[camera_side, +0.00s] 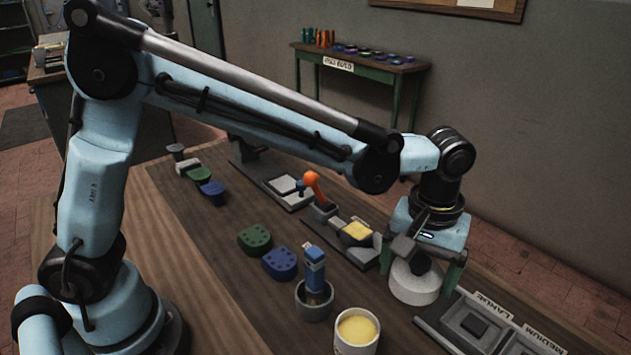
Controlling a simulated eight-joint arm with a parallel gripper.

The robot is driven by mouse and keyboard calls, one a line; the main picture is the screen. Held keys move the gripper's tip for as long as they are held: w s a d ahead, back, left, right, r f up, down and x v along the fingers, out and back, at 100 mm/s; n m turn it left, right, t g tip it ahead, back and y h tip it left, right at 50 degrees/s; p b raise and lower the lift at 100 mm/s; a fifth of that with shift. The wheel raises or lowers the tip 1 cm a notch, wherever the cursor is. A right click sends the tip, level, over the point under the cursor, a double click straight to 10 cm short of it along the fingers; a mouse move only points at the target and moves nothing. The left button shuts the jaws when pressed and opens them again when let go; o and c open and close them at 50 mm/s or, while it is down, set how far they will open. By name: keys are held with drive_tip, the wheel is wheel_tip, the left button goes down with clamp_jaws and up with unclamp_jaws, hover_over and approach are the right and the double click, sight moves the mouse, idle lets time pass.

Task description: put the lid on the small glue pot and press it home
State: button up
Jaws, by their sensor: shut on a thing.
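The small glue pot (357,331) is a cream cup, open at the top with yellow glue showing, standing upright at the front of the bench. A white round lid (412,286) with a dark knob is to the right of and behind the pot, apart from it. My gripper (421,265) is above the lid, pointing down, and is shut on it. The exact contact is partly hidden by the gripper, and I cannot tell whether the lid touches the bench.
A grey cup (314,301) holding a blue-handled tool stands left of the pot. Blue (280,263) and green (254,240) heel blocks lie farther left. A labelled tray (446,333) is close to the lid's right. A grey fixture with a yellow pad (357,232) is behind.

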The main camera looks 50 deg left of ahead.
drive_tip(key=s, duration=0.1)
drive_tip(key=s+d+r, duration=0.2)
drive_tip(key=shift+s+r, duration=0.1)
drive_tip(key=shift+s, duration=0.1)
approach(357, 332)
drive_tip(key=shift+f, duration=1.85)
drive_tip(key=shift+f, duration=0.5)
drive_tip(key=shift+f, duration=0.4)
drive_tip(key=shift+f, duration=0.1)
drive_tip(key=shift+f, duration=0.3)
drive_tip(key=shift+f, duration=0.7)
idle(1.7)
